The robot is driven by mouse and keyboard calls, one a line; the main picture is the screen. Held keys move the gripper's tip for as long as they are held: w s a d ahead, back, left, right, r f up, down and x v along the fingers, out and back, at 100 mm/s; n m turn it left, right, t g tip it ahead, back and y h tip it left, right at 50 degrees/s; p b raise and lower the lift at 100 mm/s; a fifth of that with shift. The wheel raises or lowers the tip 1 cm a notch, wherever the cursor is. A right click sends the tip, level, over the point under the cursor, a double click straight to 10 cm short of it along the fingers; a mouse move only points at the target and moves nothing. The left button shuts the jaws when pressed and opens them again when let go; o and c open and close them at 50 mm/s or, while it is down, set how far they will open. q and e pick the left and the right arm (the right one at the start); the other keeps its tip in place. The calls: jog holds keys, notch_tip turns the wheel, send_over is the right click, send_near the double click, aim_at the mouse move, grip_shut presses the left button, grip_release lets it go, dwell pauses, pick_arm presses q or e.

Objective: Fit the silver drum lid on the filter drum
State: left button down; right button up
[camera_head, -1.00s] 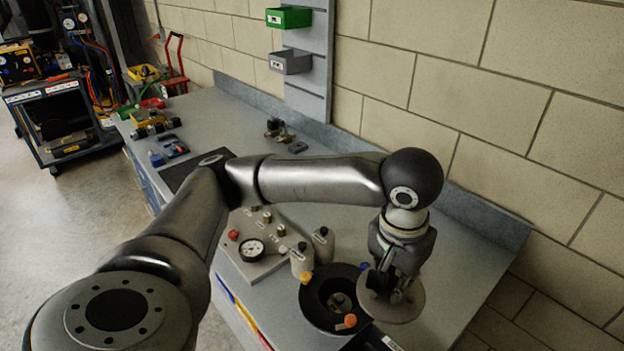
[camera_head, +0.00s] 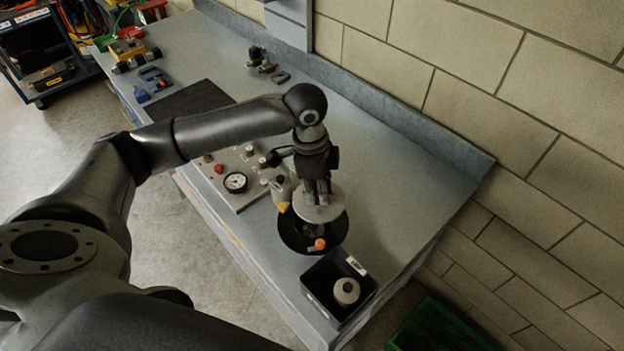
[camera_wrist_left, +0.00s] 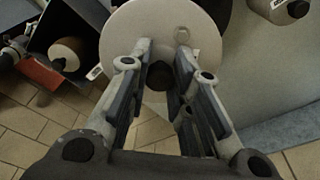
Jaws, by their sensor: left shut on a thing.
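The silver drum lid (camera_head: 311,213) is a flat pale disc, held over the far part of the filter drum. The black filter drum (camera_head: 291,238) stands on the bench with its near part and dark inside still showing; an orange knob (camera_head: 320,244) sits on its near rim. My left gripper (camera_head: 318,198) is above the lid, shut on it. In the left wrist view the lid (camera_wrist_left: 125,32) lies beyond the fingers, with its dark knob (camera_wrist_left: 158,76) between them. I cannot tell whether lid and drum touch. My right gripper is not in view.
A black bin (camera_head: 366,292) with a cream canister (camera_head: 346,291) stands close in front of the drum. A grey panel with a gauge (camera_head: 236,182) is at the left. A green crate (camera_head: 440,328) is below right. The bench right of the drum is clear.

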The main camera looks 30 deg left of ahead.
pick_arm(q)
jog(key=shift+w+a+f+m+p, duration=0.15)
jog(key=shift+a+m+p, duration=0.15)
jog(key=shift+m, duration=0.4)
jog(key=shift+w+a+f+m+p, duration=0.1)
jog(key=shift+a+f+m+p, duration=0.2)
jog(key=shift+m, duration=0.3)
jog(key=shift+a+f+m+p, duration=0.25)
jog(key=shift+f+m, duration=0.1)
jog(key=shift+m, duration=0.25)
notch_tip(320, 180, down, 4)
jog(key=b, duration=0.5)
jog(key=shift+f, duration=0.1)
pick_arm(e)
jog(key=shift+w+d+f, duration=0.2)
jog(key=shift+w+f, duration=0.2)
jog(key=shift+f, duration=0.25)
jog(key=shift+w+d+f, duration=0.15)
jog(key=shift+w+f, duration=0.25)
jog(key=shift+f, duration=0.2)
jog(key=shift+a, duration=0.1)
pick_arm(q)
jog(key=shift+f, duration=0.2)
jog(key=shift+f, duration=0.35)
jog(key=shift+f, duration=0.1)
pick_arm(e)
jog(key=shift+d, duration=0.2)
pick_arm(q)
jog(key=shift+f, duration=0.15)
